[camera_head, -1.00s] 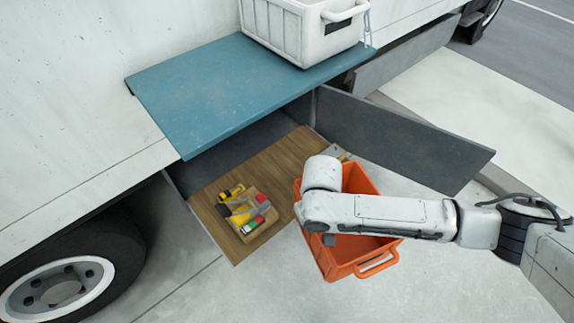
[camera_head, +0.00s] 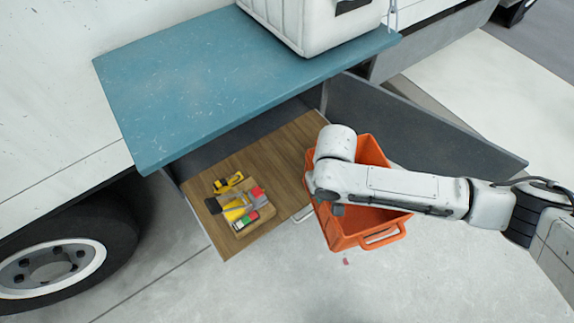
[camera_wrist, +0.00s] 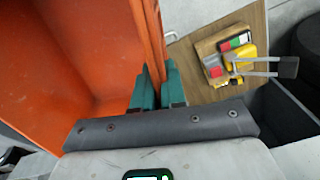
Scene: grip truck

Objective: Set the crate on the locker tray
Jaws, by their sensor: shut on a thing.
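The orange crate (camera_head: 349,225) hangs from my gripper in the head view, upright and empty as far as I can see. My arm covers part of it. In the wrist view, the teal fingers of my gripper (camera_wrist: 157,88) are shut on the wall of the crate (camera_wrist: 85,60). The wooden locker tray (camera_head: 275,150) is pulled out under the blue shelf, and it shows in the wrist view (camera_wrist: 205,92) beside the crate. The crate is at the right edge of the tray; the head view does not clearly show whether they touch.
A tool block (camera_head: 240,210) with yellow tools sits on the tray's near part. The blue shelf (camera_head: 200,90) overhangs the tray's back and bears a white crate (camera_head: 310,22). An open grey door (camera_head: 420,125) stands right of the tray. A truck wheel (camera_head: 60,260) is at left.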

